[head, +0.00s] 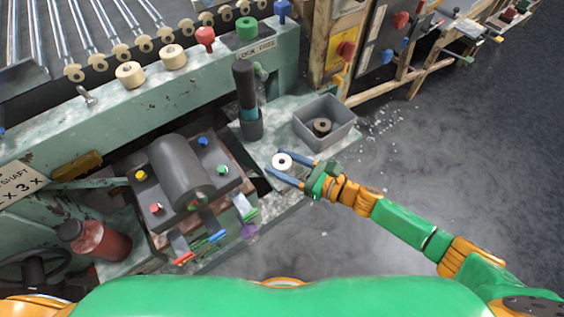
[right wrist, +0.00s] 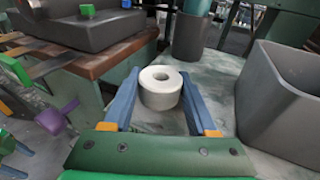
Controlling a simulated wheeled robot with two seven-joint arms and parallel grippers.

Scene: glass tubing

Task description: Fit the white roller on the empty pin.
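The white roller (head: 282,161), a short ring with a central hole, stands on the pale green ledge with its hole facing up. It also shows in the right wrist view (right wrist: 160,90). My right gripper (head: 280,161) has its two blue fingers one on each side of the roller, and they look open around it. Whether they touch it is unclear. A bare metal pin (head: 87,96) sticks up from the green rail at left. Two cream rollers (head: 130,75) (head: 173,57) sit on the same rail to its right. My left gripper is not in view.
A grey bin (head: 325,124) holding a dark ring stands just beyond my right gripper. A dark upright cylinder (head: 246,95) stands between the ledge and rail. A grey cylinder block (head: 180,172) with coloured knobs lies left. Red and green knobs (head: 205,38) (head: 247,28) top the rail.

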